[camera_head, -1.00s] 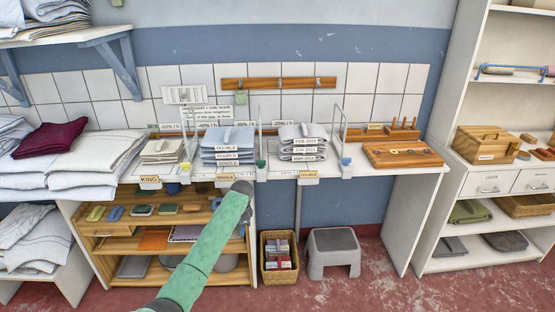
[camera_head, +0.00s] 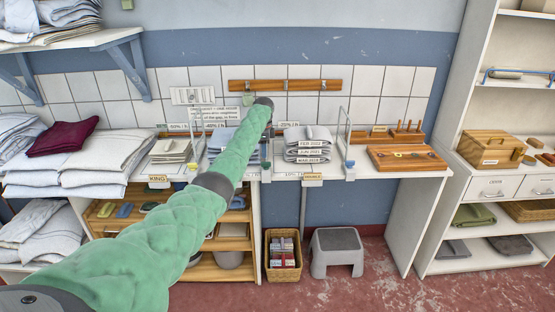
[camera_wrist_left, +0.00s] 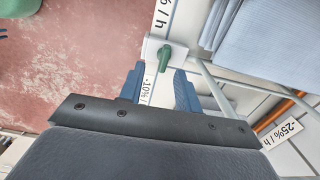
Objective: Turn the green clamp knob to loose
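The green clamp knob (camera_wrist_left: 166,54) sits on a small white clamp block (camera_wrist_left: 152,47) at the shelf edge in the left wrist view. In the head view the knob (camera_head: 265,164) is small, at the front edge of the shelf below the end of my left arm. My left gripper (camera_wrist_left: 157,80) shows its two blue fingers apart, with a printed label strip seen between them. The knob lies just ahead of the fingertips, with nothing held. In the head view my green left arm covers part of the shelf, and its fingers cannot be made out. My right gripper is in neither view.
A yellow knob (camera_head: 193,166) and a blue knob (camera_head: 350,164) sit along the same shelf edge. Folded linen stacks (camera_head: 306,146) and thin wire dividers stand close by. A wicker basket (camera_head: 268,262) and a grey stool (camera_head: 337,252) are below.

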